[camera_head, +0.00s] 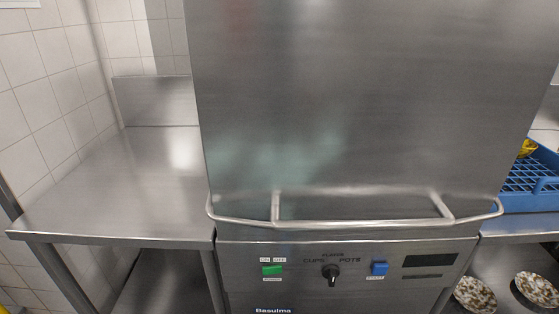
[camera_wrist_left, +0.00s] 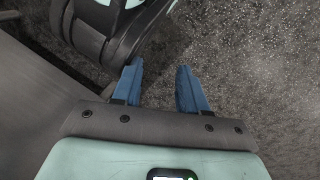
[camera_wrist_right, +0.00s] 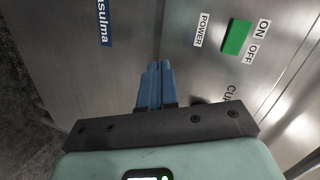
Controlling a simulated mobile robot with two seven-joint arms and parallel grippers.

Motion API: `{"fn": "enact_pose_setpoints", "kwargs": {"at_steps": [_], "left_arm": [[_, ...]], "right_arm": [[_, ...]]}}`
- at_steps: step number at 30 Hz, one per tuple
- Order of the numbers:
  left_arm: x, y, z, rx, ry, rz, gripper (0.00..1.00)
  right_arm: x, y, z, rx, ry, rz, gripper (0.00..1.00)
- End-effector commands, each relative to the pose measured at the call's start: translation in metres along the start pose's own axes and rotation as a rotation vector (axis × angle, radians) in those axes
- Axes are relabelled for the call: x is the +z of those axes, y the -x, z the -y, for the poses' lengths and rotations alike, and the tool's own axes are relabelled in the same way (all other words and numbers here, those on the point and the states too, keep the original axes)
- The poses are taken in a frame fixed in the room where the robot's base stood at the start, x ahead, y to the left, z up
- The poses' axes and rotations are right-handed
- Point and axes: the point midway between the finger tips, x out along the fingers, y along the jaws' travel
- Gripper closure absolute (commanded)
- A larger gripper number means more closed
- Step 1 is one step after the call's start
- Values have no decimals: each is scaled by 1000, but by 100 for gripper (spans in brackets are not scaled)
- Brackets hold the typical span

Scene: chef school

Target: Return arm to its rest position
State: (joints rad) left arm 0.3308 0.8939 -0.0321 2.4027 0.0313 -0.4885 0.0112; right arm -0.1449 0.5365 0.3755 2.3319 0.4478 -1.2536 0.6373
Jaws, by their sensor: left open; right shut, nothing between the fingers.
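My right gripper (camera_wrist_right: 160,84) is shut with its blue fingers together and nothing between them. In the right wrist view it is in front of the dishwasher's steel front panel, below the green power button (camera_wrist_right: 236,37); I cannot tell if it touches the panel. My left gripper (camera_wrist_left: 161,86) is open and empty above the dark speckled floor (camera_wrist_left: 245,60), with part of my own body close beside it. Neither gripper shows in the head view. There the dishwasher hood (camera_head: 350,100) is down, and its green button (camera_head: 272,270) shows on the panel.
A bar handle (camera_head: 360,223) juts from the hood's front. A black knob (camera_head: 331,273) and a blue button (camera_head: 379,268) are on the panel. A bare steel counter (camera_head: 120,190) is at left. A blue rack (camera_head: 530,201) stands at right, with bowls (camera_head: 474,294) below it.

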Motion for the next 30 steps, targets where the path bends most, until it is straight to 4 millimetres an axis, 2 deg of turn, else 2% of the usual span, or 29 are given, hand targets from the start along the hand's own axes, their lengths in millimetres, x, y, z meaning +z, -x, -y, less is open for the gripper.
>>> {"fn": "enact_pose_setpoints", "kwargs": {"at_steps": [1,5,6,8,9,12,15,19,22,30], "left_arm": [[9,38,-11,11,-11,16,57],[28,84,-28,26,-31,68,57],[33,97,-33,30,-38,84,57],[41,117,-41,37,-48,109,57],[45,129,-46,41,-54,126,57],[52,156,-58,51,-69,158,57],[56,177,-68,59,-81,182,57],[58,191,-74,65,-90,199,57],[59,192,-76,66,-92,204,57],[60,190,-74,65,-91,205,57]], "right_arm": [[-9,10,-14,102,84,53,100],[-15,39,-87,348,283,256,100],[-17,54,-109,421,333,328,100],[-20,82,-139,524,396,446,100],[-21,102,-157,585,430,528,100],[-23,156,-187,705,486,727,100],[-25,200,-201,777,511,890,100],[-25,236,-208,819,519,1021,100],[-24,245,-211,827,521,1060,100],[-24,246,-214,829,521,1062,100]]}}
